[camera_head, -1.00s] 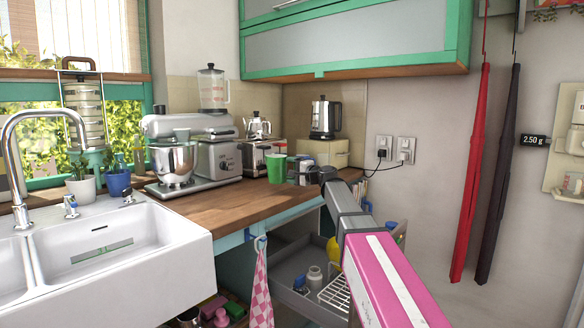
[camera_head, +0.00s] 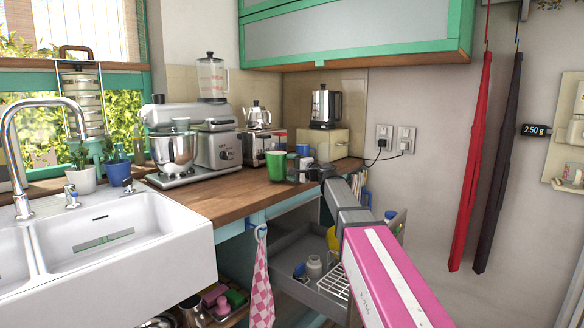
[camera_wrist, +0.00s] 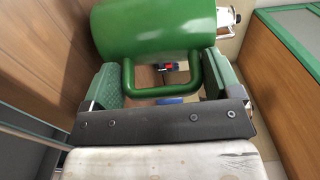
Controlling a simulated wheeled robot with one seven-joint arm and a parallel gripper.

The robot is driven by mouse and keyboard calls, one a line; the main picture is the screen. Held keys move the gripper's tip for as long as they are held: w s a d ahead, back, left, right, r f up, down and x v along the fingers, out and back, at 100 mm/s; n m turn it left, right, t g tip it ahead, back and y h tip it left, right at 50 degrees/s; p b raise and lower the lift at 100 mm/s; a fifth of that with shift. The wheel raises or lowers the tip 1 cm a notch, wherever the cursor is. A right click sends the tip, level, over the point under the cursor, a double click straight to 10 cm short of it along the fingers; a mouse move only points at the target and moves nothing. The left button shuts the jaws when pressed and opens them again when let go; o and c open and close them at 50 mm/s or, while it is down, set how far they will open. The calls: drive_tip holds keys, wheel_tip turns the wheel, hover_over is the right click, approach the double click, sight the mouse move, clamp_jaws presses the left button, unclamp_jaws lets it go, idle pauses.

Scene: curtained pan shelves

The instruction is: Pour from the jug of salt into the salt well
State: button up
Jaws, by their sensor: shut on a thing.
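A green jug (camera_head: 276,166), which I take for the jug of salt, appears upright at the counter's right end. I cannot tell whether it touches the counter. In the wrist view, its green body (camera_wrist: 155,30) fills the top, and its square handle (camera_wrist: 160,91) lies between the two finger pads of my gripper (camera_wrist: 162,82). My gripper is shut on this handle; it also shows in the head view (camera_head: 314,172), just right of the jug. The jug's contents are hidden. I cannot make out a salt well for certain.
The wooden counter (camera_head: 222,200) holds a stand mixer (camera_head: 190,150), a toaster (camera_head: 256,147) and a kettle (camera_head: 325,106) near the jug. A white sink (camera_head: 120,250) is at the left. A 2.50 g readout (camera_head: 535,130) and hanging red and dark cloths are at the right wall.

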drive_tip(key=shift+f, duration=0.3)
drive_tip(key=shift+f, duration=0.25)
idle(0.4)
drive_tip(key=o, duration=1.1)
drive_tip(key=shift+s+d, duration=0.1)
drive_tip(key=v, duration=1)
drive_tip(key=shift+s+d, duration=0.2)
drive_tip(key=shift+s, duration=0.05)
clamp_jaws()
idle(0.5)
